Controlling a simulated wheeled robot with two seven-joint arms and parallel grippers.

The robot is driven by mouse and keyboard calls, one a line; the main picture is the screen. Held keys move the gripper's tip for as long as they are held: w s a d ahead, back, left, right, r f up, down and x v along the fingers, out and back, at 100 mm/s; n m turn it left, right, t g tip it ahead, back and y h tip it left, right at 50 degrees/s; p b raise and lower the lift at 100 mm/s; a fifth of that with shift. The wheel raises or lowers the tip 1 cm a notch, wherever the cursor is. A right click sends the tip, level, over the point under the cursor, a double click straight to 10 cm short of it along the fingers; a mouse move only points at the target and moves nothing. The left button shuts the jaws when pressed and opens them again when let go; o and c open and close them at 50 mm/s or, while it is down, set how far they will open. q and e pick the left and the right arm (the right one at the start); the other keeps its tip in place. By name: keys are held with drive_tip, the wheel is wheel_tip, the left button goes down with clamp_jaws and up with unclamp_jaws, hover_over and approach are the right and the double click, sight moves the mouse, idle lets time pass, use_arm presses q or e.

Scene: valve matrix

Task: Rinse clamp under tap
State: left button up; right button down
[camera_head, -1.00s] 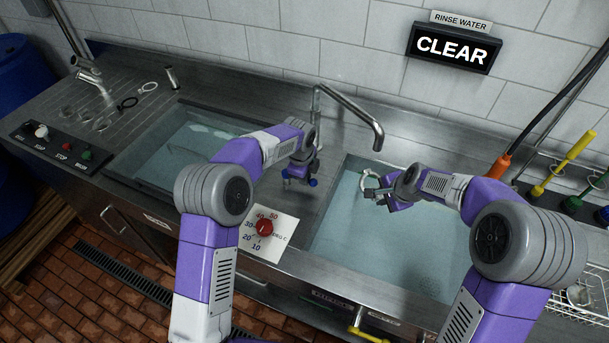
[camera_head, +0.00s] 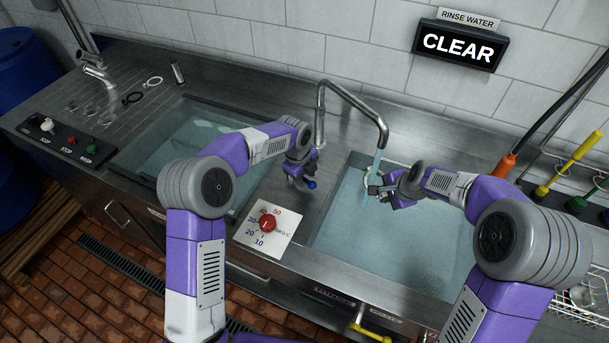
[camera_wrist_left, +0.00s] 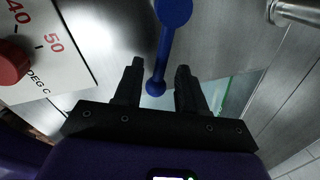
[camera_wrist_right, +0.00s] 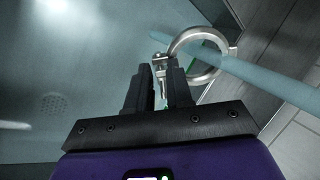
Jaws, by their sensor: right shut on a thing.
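The clamp, a shiny metal ring with a bolt end, shows in the right wrist view (camera_wrist_right: 222,77). My right gripper (camera_head: 378,187) is shut on its bolt end over the right basin. The curved tap spout (camera_head: 360,100) pours a pale blue water stream (camera_head: 375,165), which crosses the clamp ring in the right wrist view (camera_wrist_right: 265,60). In the head view the gripper and stream partly hide the clamp. My left gripper (camera_wrist_left: 157,82) is open, with the blue tap lever (camera_wrist_left: 164,55) between its fingers; whether they touch is unclear.
The right basin (camera_head: 335,240) holds water. A left basin (camera_head: 150,150) holds liquid and pale items. A red temperature dial (camera_head: 267,223) sits on the front ledge between them. A sign (camera_head: 460,47) on the wall reads CLEAR. Brushes (camera_head: 567,165) stand at the right.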

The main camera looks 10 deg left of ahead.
use_arm(q)
wheel_tip(320, 180, up, 12)
drive_tip(key=s+a, duration=0.1)
drive_tip(key=s, duration=0.1)
idle(0.4)
drive_tip(key=shift+a+f, duration=0.1)
drive_tip(key=shift+f, duration=0.05)
idle(0.6)
